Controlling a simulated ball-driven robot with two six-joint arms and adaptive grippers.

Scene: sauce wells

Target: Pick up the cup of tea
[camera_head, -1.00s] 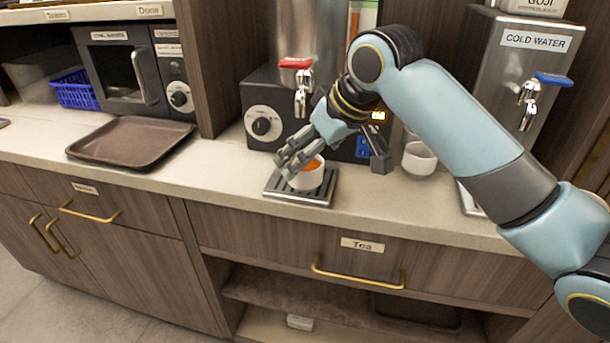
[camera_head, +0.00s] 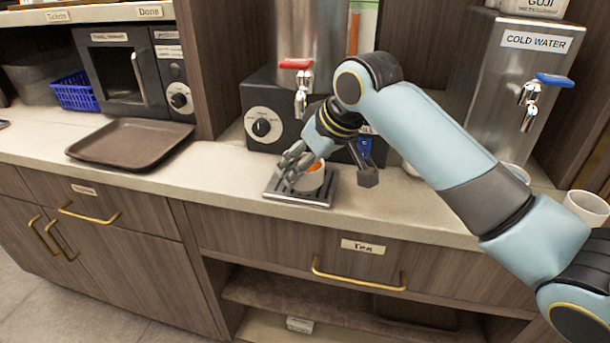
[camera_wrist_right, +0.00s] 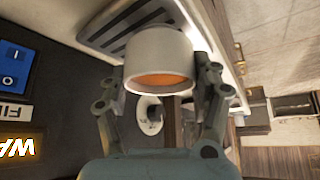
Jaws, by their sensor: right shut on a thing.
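The white cup of orange-brown tea (camera_head: 311,178) stands on the drip tray (camera_head: 318,199) below the red-handled tap. My right gripper (camera_head: 322,172) comes in from the right at the cup. In the right wrist view the white cup (camera_wrist_right: 158,52) sits between the two fingers of the right gripper (camera_wrist_right: 163,85), which are shut on it, and tea shows inside its rim. In the head view my gripper hides part of the cup. The left gripper is not in view.
The hot dispenser (camera_head: 262,105) with its red tap (camera_head: 300,80) stands behind the cup. The cold water dispenser (camera_head: 505,95) is at the right, with another white cup (camera_head: 587,207) near it. A brown tray (camera_head: 130,143) lies at the left. Counter between brown tray and drip tray is clear.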

